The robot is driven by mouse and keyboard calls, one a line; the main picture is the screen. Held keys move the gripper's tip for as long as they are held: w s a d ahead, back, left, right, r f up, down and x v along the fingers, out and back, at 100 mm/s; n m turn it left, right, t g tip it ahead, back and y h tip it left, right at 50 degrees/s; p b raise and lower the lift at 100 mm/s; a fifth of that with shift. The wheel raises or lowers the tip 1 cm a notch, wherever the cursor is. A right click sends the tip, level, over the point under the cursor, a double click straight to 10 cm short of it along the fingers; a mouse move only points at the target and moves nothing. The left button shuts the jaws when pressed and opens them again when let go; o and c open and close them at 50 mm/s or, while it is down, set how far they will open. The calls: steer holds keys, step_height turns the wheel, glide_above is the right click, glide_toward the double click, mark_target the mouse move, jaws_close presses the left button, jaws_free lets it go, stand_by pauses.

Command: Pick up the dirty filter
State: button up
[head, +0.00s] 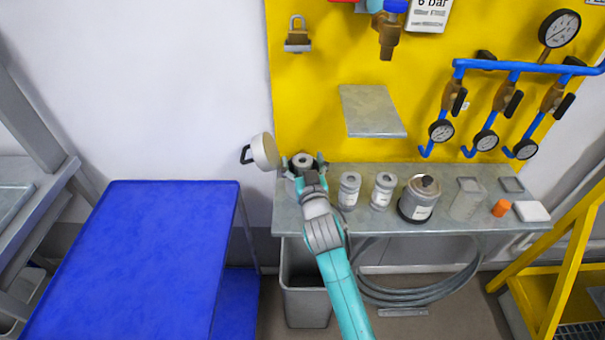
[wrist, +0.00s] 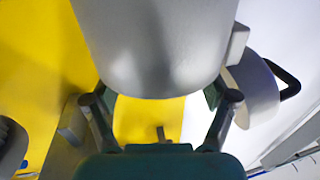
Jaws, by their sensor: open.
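A grey-white cylinder with a dark hole in its top (head: 303,159) is at the left end of the metal shelf; it looks like a filter, but I cannot tell from its surface whether it is the dirty one. My gripper (head: 304,167) is at this cylinder, open, with one finger on each side. In the wrist view the cylinder (wrist: 155,45) fills the top middle, between the spread fingers of my gripper (wrist: 160,100). I cannot tell whether the fingers touch it. Its lower part is hidden in the head view by my gripper.
Two pale canisters (head: 349,191) (head: 383,190), a dark-banded pot (head: 419,198), a clear container (head: 467,199) and an orange piece (head: 501,208) stand along the shelf (head: 450,226). A blue-topped table (head: 140,260) stands left.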

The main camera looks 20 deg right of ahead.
steer(key=shift+w, duration=0.3)
steer(key=c, duration=1.4)
step_height(320, 180, up, 10)
steer(key=shift+r, duration=0.1)
step_height(320, 180, up, 3)
steer(key=shift+f, duration=0.15)
steer(key=shift+s, duration=0.1)
